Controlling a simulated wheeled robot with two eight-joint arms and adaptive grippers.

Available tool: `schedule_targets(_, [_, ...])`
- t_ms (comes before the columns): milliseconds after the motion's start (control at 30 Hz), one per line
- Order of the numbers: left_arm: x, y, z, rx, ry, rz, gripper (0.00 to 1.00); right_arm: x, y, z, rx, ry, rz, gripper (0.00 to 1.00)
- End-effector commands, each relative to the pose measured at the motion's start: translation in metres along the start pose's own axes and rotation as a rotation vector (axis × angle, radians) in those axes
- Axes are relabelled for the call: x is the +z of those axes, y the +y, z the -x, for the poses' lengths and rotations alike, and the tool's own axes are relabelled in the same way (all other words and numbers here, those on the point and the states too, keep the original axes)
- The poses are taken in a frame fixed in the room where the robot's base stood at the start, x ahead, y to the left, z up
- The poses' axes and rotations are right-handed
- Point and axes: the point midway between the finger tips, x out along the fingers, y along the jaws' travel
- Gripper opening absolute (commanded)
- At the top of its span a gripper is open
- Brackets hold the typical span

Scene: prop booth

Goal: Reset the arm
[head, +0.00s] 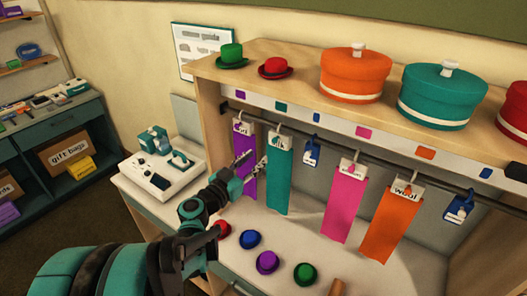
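My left arm comes in from the lower left. Its gripper (254,160) is in front of the hanging purple cloth (244,185) and beside the teal cloth (280,180). Its two fingers look spread apart with nothing visible between them. Whether a fingertip touches a cloth I cannot tell. The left arm hides part of the counter and its front edge. My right gripper is not in view.
Pink (345,208) and orange (390,225) cloths hang from the rail to the right. Small hats, including a blue one (250,239), sit on the counter below. A white machine (163,170) stands left. Large round boxes (355,75) stand on top.

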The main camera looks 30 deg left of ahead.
Motion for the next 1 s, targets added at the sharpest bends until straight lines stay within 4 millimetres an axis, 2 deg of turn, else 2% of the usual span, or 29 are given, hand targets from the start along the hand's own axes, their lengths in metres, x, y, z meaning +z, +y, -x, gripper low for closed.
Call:
schedule_targets(100, [0.000,-0.001,0.016,-0.003,0.000,0.000,0.36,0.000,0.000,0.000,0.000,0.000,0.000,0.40])
schedule_targets(200, [0.000,0.000,0.022,-0.001,0.000,0.000,0.36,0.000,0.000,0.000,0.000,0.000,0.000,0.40])
schedule_targets(767, [0.001,0.001,0.024,0.001,-0.001,0.001,0.36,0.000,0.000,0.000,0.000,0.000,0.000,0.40])
schedule_targets(867, [0.010,0.013,0.022,0.026,-0.031,0.011,0.36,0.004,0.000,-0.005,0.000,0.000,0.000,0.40])
schedule_targets(967, [0.038,0.050,0.020,0.093,-0.124,0.042,0.36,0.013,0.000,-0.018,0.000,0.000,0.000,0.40])
schedule_targets(1000, [0.055,0.071,0.021,0.127,-0.185,0.058,0.36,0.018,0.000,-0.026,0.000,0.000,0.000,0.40])
